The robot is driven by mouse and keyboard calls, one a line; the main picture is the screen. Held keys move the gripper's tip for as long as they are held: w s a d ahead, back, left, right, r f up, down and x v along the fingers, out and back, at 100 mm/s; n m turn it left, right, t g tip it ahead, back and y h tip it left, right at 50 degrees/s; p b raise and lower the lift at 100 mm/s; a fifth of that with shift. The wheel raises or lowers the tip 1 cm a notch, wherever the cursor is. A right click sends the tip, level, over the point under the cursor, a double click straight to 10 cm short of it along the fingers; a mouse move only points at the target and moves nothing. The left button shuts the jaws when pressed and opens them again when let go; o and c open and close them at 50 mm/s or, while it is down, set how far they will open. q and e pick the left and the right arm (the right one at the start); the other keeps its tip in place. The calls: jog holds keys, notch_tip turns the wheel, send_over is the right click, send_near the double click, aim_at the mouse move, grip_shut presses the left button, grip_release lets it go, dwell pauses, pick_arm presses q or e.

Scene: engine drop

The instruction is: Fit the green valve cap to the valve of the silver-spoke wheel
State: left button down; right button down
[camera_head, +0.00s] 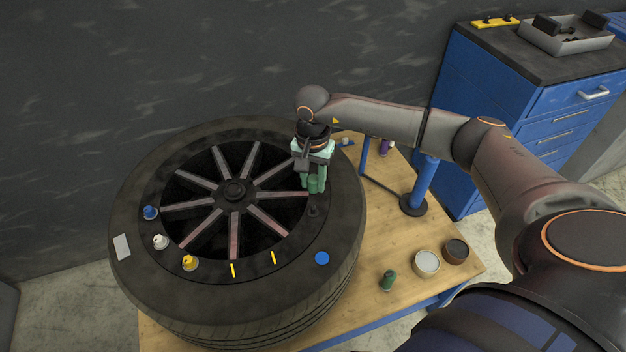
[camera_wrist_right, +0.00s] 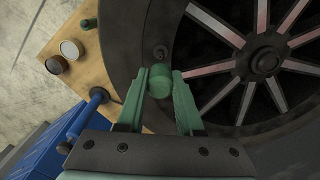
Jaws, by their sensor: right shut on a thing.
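The silver-spoke wheel (camera_head: 255,213) lies flat on the workbench, its dark tyre (camera_head: 140,215) around it. It also fills the right of the right wrist view (camera_wrist_right: 222,92). My right gripper (camera_head: 315,185) is over the right side of the wheel, shut on the green valve cap (camera_wrist_right: 160,80). The cap sits between the fingertips and also shows in the head view (camera_head: 317,186). A dark valve stem (camera_head: 313,210) stands on the rim just in front of the cap, apart from it in the picture; it also shows in the right wrist view (camera_wrist_right: 160,52). My left gripper is out of view.
Blue (camera_head: 150,212), white (camera_head: 160,241) and yellow (camera_head: 189,262) caps sit on the wheel's left side. A green bottle-like item (camera_head: 387,280) and two round tins (camera_head: 426,262) stand on the wooden bench (camera_head: 350,312). A blue post (camera_head: 422,180) rises near the wheel. A blue cabinet (camera_head: 500,110) stands behind.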

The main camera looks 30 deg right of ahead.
aim_at(313, 206)
jog(key=shift+f+b, duration=2.25)
jog(key=shift+f, duration=0.55)
jog(key=shift+f, duration=0.15)
jog(key=shift+f+b, duration=2)
jog(key=shift+f, duration=0.05)
jog(key=shift+c, duration=2.4)
grip_release()
jog(key=shift+r, duration=0.15)
notch_tip(313, 206, up, 12)
jog(key=shift+r, duration=0.1)
